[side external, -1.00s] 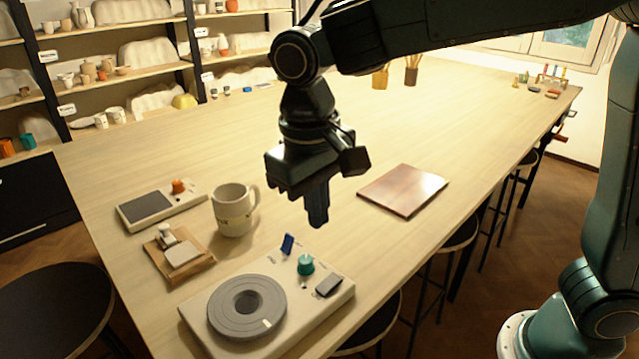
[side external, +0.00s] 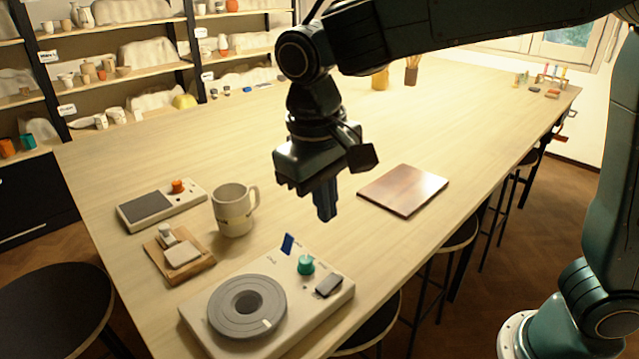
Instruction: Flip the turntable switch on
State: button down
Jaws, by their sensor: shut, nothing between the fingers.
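The turntable (side external: 205,338) is a pale box at the front of the table, with a grey round platter (side external: 262,292) on top. A blue switch lever (side external: 288,244) stands up, tilted, near its back edge. A teal knob (side external: 305,265) and a dark grey rocker or button (side external: 328,285) sit to its right. The lettering by the lever is too small to read. My gripper (side external: 326,212) points down with its fingers shut and empty. It hangs above the table, up and to the right of the blue lever, and appears apart from it.
A cream mug (side external: 233,212) stands behind the turntable. A wooden board with a small device (side external: 183,254) and a grey-panelled box with an orange knob (side external: 145,206) lie to the left. A reddish-brown board (side external: 403,190) lies to the right. The table's middle is clear.

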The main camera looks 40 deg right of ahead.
aim_at(334, 279)
jog(key=shift+f, duration=0.1)
jog(key=f, duration=0.4)
jog(key=d+f, duration=0.1)
jog(key=f, duration=0.4)
jog(key=d+f, duration=0.1)
jog(key=f, duration=0.3)
jog(key=shift+f, duration=0.35)
jog(key=shift+d+f+y, duration=0.1)
jog(key=shift+f+y, duration=0.1)
jog(key=shift+y, duration=0.1)
dwell(0.4)
jog(key=shift+a+r, duration=0.15)
jog(key=shift+a, duration=0.7)
